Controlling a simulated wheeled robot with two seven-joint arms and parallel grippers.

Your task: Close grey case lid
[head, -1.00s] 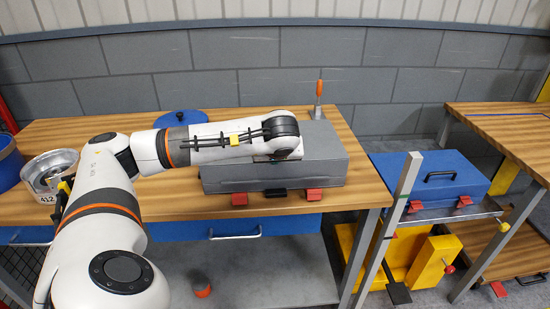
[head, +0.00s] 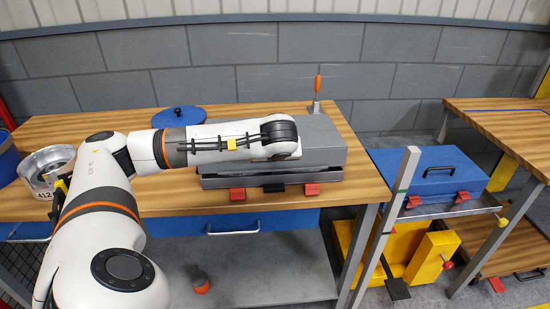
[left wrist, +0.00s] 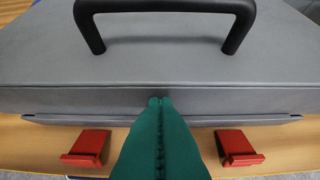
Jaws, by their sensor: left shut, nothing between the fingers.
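The grey case (head: 325,160) stands on the wooden workbench. In the head view its lid lies low over the base, with a narrow dark gap along the front. The left wrist view shows the lid top (left wrist: 160,60) with a black handle (left wrist: 165,15) and a dark slit below the lid's front face. Red latches (left wrist: 88,147) (left wrist: 240,147) stick out in front of the case, undone. My left gripper (left wrist: 154,102) has green fingers, shut and empty, with their tips at the lid's front face; I cannot tell whether they touch. My arm hides part of the lid in the head view.
A screwdriver-like tool (head: 317,92) stands behind the case. A blue case (head: 430,170) sits right of the bench, beyond a grey post (head: 388,220).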

